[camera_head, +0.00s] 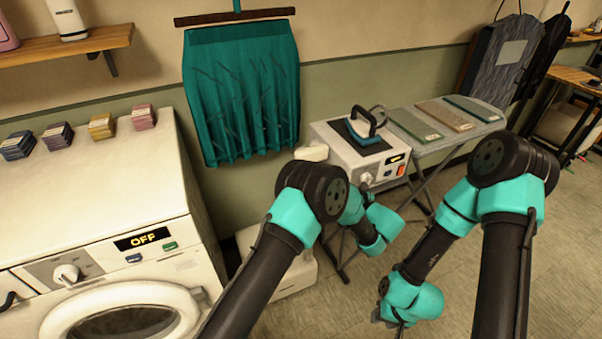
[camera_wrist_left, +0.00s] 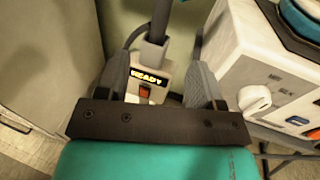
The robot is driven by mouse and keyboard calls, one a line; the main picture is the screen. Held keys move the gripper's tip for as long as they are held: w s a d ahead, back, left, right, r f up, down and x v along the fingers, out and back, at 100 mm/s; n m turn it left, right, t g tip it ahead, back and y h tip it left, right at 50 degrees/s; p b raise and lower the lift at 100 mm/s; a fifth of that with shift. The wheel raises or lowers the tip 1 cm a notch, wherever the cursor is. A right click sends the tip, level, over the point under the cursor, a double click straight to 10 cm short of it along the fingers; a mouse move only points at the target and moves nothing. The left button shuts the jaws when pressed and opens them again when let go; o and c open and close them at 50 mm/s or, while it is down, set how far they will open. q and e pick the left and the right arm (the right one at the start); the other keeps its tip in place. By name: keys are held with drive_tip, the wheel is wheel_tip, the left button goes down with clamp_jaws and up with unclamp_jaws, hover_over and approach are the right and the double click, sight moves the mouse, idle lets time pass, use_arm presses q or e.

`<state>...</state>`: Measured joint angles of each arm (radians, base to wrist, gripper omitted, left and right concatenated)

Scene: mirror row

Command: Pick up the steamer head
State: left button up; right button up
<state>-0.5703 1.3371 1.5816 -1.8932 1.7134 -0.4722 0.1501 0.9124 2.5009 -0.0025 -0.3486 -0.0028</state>
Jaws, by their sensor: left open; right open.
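A small white piece that looks like the steamer head (camera_head: 312,152) shows just left of the ironing station, partly hidden behind my left arm. The white steamer base (camera_head: 295,280) stands on the floor below it, mostly behind that arm. In the left wrist view, the base's panel (camera_wrist_left: 148,82) reads READY, and a dark upright pole (camera_wrist_left: 158,22) rises from it. My left gripper (camera_wrist_left: 158,75) is open, its fingers on either side of the pole in that picture; contact cannot be told. My right gripper (camera_head: 398,325) is low over the floor, far from the steamer, its fingers barely visible.
A white ironing station (camera_head: 340,150) with a teal iron (camera_head: 364,130) stands on an ironing board (camera_head: 450,145), close right of the steamer. A washing machine (camera_head: 100,220) is at the left. A teal skirt (camera_head: 240,95) hangs on the wall.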

use_arm(q)
drive_tip(key=shift+d+r, duration=0.3)
drive_tip(key=shift+a, duration=0.1)
drive_tip(key=x, duration=1.2)
drive_tip(key=shift+w, duration=0.15)
drive_tip(key=shift+x, duration=2.55)
drive_tip(key=shift+f, duration=0.1)
drive_tip(key=shift+c, duration=0.2)
clamp_jaws()
